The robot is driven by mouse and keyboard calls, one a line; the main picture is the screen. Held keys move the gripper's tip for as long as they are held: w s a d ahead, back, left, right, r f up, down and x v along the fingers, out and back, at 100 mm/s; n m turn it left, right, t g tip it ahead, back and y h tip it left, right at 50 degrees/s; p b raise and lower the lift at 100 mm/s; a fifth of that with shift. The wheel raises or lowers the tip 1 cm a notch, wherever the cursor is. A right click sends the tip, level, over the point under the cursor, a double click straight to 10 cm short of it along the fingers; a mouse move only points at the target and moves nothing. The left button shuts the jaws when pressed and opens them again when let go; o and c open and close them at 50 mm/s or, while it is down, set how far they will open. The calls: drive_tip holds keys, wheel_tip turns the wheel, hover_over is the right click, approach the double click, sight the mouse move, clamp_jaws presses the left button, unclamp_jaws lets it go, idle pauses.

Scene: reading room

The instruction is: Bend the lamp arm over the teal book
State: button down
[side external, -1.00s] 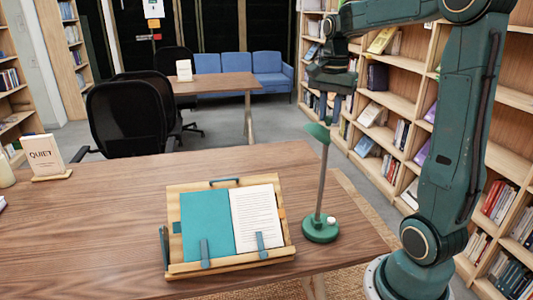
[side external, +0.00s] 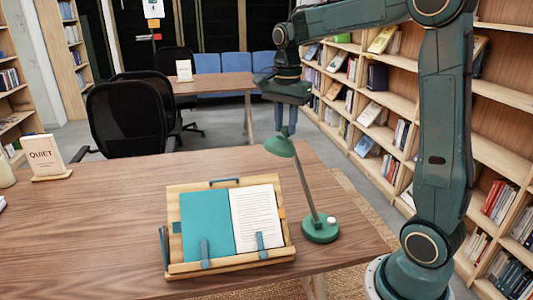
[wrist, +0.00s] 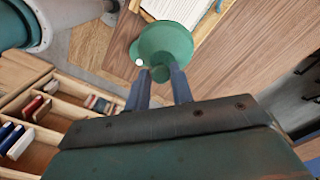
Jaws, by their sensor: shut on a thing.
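The green desk lamp (side external: 305,185) stands on the table just right of the book stand. Its round base is on the wood, and its arm tilts up to the left. My gripper (side external: 287,130) is shut on the lamp's head (side external: 280,146) from above. In the wrist view the green lamp head (wrist: 165,42) shows just beyond my two fingers (wrist: 160,88); the exact contact is hard to see. The open teal book (side external: 207,222) rests on a tilted wooden stand (side external: 232,268), below and left of the lamp head. The head is not over the teal page.
A "QUIET" sign (side external: 45,157) stands at the table's far left. The wooden table (side external: 110,215) is clear between sign and stand. Bookshelves (side external: 400,110) line the right side. A black chair (side external: 125,118) is behind the table.

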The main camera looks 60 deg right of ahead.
drive_tip(key=w+a+f, duration=0.5)
drive_tip(key=w+a, duration=0.2)
drive_tip(key=shift+w+a+f, duration=0.2)
drive_tip(key=shift+w+a, duration=0.05)
drive_tip(key=c, duration=1.3)
unclamp_jaws()
drive_tip(key=shift+o, duration=0.2)
wheel_tip(320, 180, up, 14)
drive_tip(key=shift+s, duration=0.1)
